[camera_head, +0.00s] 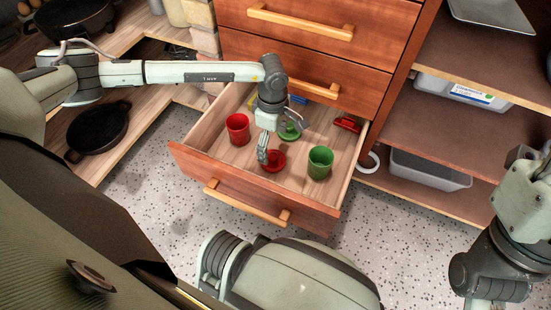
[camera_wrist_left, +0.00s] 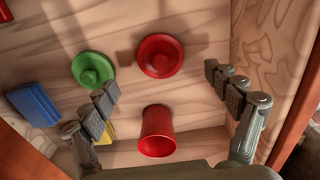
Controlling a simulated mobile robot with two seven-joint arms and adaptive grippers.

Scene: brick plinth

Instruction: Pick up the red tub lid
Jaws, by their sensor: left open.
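The red tub lid (camera_head: 273,160) lies on the floor of the open drawer, a round red disc with a raised knob; it also shows in the left wrist view (camera_wrist_left: 160,52). My left gripper (camera_head: 265,151) is over the drawer beside the lid in the head view. In the left wrist view its fingers (camera_wrist_left: 162,85) are spread wide and empty, with the lid between and beyond them. The red tub (camera_head: 238,129) stands left of the lid, and shows in the wrist view (camera_wrist_left: 157,133). My right gripper is not in view; only part of that arm shows at the right edge.
The green tub (camera_head: 320,163) stands right of the lid. The green lid (camera_head: 290,132) lies behind it. A blue block (camera_wrist_left: 35,105), a yellow item (camera_wrist_left: 105,134) and a red item (camera_head: 347,124) lie near the drawer's edges. The drawer front (camera_head: 255,190) and sides enclose them.

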